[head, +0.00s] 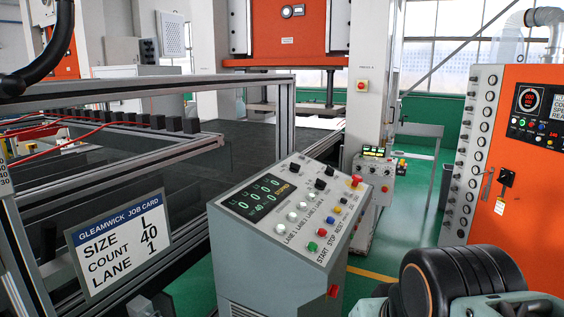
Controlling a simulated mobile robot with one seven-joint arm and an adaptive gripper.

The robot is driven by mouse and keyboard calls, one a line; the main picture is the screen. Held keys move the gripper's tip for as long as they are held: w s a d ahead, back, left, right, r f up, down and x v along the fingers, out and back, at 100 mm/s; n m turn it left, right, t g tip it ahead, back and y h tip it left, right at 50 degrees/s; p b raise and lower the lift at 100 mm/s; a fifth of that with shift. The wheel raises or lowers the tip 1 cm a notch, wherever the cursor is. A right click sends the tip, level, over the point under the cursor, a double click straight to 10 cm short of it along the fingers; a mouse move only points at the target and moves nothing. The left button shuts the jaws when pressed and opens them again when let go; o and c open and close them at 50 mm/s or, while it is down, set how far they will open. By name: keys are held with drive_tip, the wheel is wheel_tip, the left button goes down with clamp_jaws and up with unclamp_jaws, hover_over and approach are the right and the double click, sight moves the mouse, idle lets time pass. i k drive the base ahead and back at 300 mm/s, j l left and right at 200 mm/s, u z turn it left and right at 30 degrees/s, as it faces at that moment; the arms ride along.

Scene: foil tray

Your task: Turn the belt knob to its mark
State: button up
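No knob in view has a readable belt label, so I cannot tell which one is the belt knob. Any marks around these knobs are too small to read. A black and teal part of my arm shows at the bottom right, in front of the cabinet. My gripper is not in view.
A job card (118,235) reading size L, count 40, lane 1 hangs on the grey frame at left. The console display (262,197) shows several zeros. A smaller control box (373,178) stands behind the console. Green floor (385,240) shows between console and cabinet.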

sight(294, 167)
drive_tip(key=l+u, duration=0.45)
drive_tip(key=l, duration=0.3)
drive_tip(key=i+l+u, duration=0.2)
drive_tip(key=l, duration=0.2)
drive_tip(key=l+u, duration=0.25)
drive_tip(key=i+l+u, duration=0.2)
drive_tip(key=l, duration=0.25)
drive_tip(key=l+u, duration=0.2)
drive_tip(key=l, duration=0.2)
